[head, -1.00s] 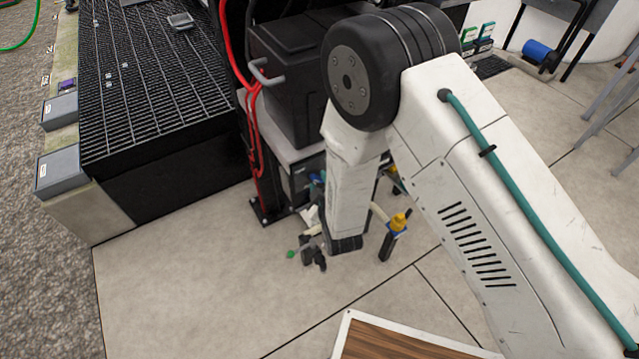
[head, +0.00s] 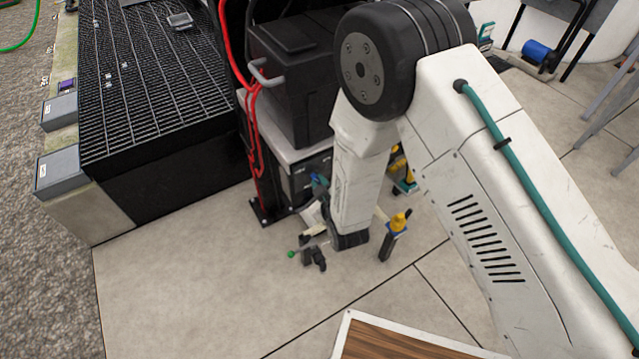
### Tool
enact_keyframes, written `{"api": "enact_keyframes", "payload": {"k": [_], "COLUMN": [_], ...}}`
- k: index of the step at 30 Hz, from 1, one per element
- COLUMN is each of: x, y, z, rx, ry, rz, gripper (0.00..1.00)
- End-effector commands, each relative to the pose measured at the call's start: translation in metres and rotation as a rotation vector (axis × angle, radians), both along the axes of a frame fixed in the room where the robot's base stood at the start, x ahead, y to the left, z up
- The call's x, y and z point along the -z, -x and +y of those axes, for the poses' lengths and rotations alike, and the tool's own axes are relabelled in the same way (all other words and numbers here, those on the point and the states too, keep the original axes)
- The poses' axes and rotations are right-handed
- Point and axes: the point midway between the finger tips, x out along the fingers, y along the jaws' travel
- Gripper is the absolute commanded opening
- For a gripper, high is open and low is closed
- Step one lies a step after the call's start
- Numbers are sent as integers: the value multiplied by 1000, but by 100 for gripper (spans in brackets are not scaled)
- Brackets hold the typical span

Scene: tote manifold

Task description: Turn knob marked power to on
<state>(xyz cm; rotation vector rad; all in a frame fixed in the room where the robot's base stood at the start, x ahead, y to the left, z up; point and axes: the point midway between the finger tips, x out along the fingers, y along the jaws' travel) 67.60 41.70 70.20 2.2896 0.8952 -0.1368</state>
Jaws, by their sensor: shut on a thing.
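I cannot pick out the knob marked power or its on mark. A dark unit (head: 300,180) with small pale marks stands under a light grey shelf at the centre; the marks are too small to read. My forearm hangs down in front of its right side and ends in a black joint low at the centre.
A cluster of white parts has a yellow-topped black piece (head: 393,236) at right and a black piece (head: 314,257) with a green tip at left. Red hoses (head: 251,130) hang beside a black post. A wood-topped board (head: 400,343) is in front. The floor at left is clear.

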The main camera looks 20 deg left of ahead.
Motion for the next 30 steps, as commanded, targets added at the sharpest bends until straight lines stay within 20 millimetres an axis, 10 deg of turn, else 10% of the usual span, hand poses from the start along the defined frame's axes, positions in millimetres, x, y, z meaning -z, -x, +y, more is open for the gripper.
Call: {"api": "enact_keyframes", "payload": {"k": [30], "x": [0], "y": [-7], "z": [-6], "rx": [1], "ry": [-620], "rz": [727], "gripper": [0]}}
